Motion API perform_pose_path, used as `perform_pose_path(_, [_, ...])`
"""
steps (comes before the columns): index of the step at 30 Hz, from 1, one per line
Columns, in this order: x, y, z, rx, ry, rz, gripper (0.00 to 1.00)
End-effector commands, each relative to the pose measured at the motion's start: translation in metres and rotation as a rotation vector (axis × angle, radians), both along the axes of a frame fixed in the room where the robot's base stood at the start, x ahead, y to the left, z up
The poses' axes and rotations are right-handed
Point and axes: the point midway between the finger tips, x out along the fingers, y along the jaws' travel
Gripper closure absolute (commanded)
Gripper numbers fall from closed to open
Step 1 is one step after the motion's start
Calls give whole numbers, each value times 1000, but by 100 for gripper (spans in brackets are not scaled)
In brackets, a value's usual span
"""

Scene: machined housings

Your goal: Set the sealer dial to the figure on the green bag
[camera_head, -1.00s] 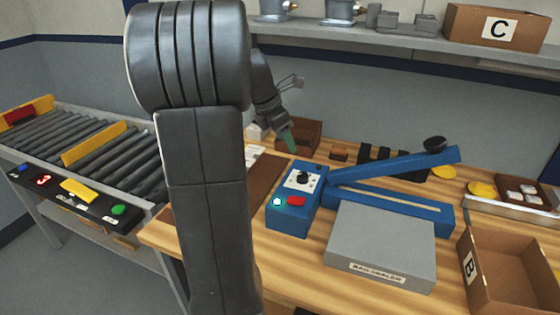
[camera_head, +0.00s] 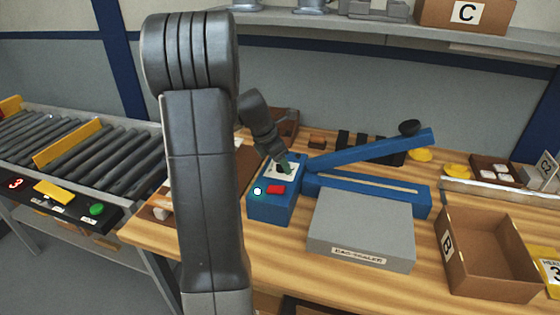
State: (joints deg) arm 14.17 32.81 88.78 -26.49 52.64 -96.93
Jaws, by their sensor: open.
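The blue bag sealer (camera_head: 273,209) stands on the wooden bench, with its long blue arm (camera_head: 370,150) raised at a slant. Its control box has a white dial plate, a red button (camera_head: 276,189) and a lit round lamp (camera_head: 257,191). My gripper (camera_head: 285,168) is open and reaches down over the dial plate. It hides the dial knob and most of the plate, so I cannot read the setting or tell whether the fingers touch the knob. No green bag can be made out.
A grey block labelled BAG SEALER (camera_head: 360,228) sits in front of the sealer arm. An open cardboard box B (camera_head: 490,270) is at right. A roller conveyor (camera_head: 85,155) with a button panel runs at left. Box C (camera_head: 465,12) is on the shelf above.

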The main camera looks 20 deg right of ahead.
Motion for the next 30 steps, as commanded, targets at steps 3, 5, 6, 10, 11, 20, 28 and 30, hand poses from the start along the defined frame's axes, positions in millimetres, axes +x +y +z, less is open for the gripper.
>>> perform_pose_path(3, [0,0,0,0,0,0,45])
perform_pose_path(5, [0,0,0,0,0,0,45])
perform_pose_path(6, [0,0,0,0,0,0,51])
perform_pose_path(10, [0,0,0,0,0,0,77])
perform_pose_path(11, [0,0,0,0,0,0,83])
perform_pose_path(20, [0,0,1,0,0,-17,90])
perform_pose_path(28, [1,1,3,0,2,-145,90])
perform_pose_path(30, [2,0,3,0,2,-200,90])
